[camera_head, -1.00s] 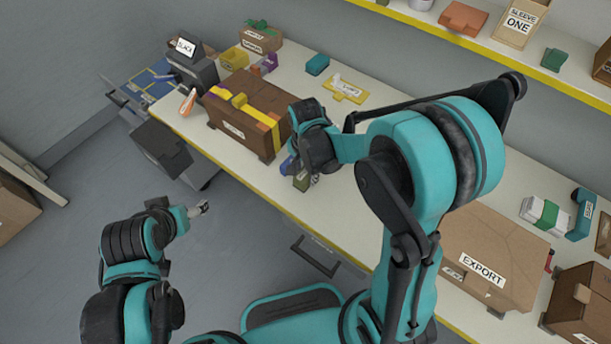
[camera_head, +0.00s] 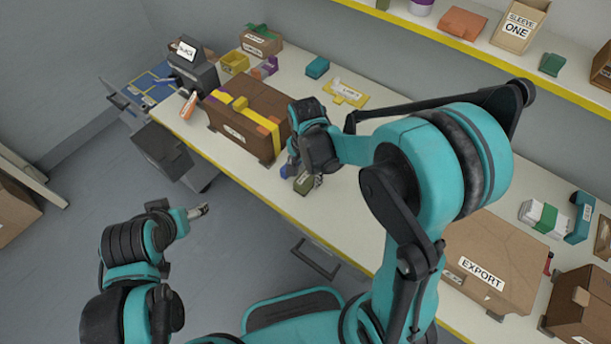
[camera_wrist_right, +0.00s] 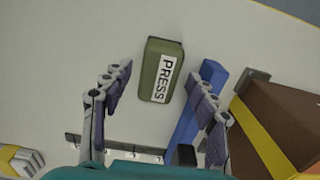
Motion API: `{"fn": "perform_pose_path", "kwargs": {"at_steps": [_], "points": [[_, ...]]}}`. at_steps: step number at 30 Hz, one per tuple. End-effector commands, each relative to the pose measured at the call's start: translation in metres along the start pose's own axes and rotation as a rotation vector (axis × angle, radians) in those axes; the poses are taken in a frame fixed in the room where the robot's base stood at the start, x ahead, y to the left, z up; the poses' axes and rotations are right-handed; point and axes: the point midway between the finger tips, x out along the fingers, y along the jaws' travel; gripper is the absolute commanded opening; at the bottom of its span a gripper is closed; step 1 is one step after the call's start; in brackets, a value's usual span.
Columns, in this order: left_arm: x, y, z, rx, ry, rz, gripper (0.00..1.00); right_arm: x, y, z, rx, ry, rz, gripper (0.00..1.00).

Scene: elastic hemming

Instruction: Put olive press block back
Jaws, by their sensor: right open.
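The olive press block (camera_head: 303,184) lies on the white bench near its front edge, just below my right gripper (camera_head: 305,172). In the right wrist view the block (camera_wrist_right: 158,82) has a white PRESS label facing up. My right gripper (camera_wrist_right: 160,92) is open there, with one finger to each side and the block just ahead, between and beyond the fingertips. The fingers look clear of it. My left gripper (camera_head: 199,210) hangs over the floor, away from the bench; its jaw opening is too small to read.
A blue bar (camera_wrist_right: 198,105) lies right beside the block, near the right finger. A brown box with a yellow strap (camera_head: 240,125) stands left of the gripper. A metal strip (camera_wrist_right: 75,140) lies nearby. An EXPORT carton (camera_head: 492,258) is at right.

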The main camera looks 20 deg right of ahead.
Motion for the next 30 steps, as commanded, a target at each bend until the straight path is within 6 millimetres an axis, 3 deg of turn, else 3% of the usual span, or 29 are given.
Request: {"fn": "perform_pose_path", "kwargs": {"at_steps": [1, 6, 14, 24, 30], "points": [[-0.007, 0.0, -0.005, 0.0, 0.0, 0.0, 0.71, -0.015, 0.001, -0.001, 0.001, 0.0, 0.0, 0.59], [-0.017, 0.0, -0.012, 0.0, 0.0, 0.0, 0.71, -0.043, 0.003, -0.006, 0.0, 0.0, 0.0, 0.59], [-0.02, 0.0, -0.014, 0.0, 0.0, 0.0, 0.71, -0.069, 0.009, -0.005, -0.041, 0.016, -0.024, 0.59], [-0.019, 0.0, -0.014, 0.0, 0.0, 0.0, 0.71, -0.134, 0.064, 0.01, -0.468, 0.252, -0.217, 0.59], [-0.02, 0.0, -0.014, 0.0, 0.0, 0.0, 0.71, -0.151, 0.095, 0.021, -0.718, 0.444, -0.272, 0.59]]}}
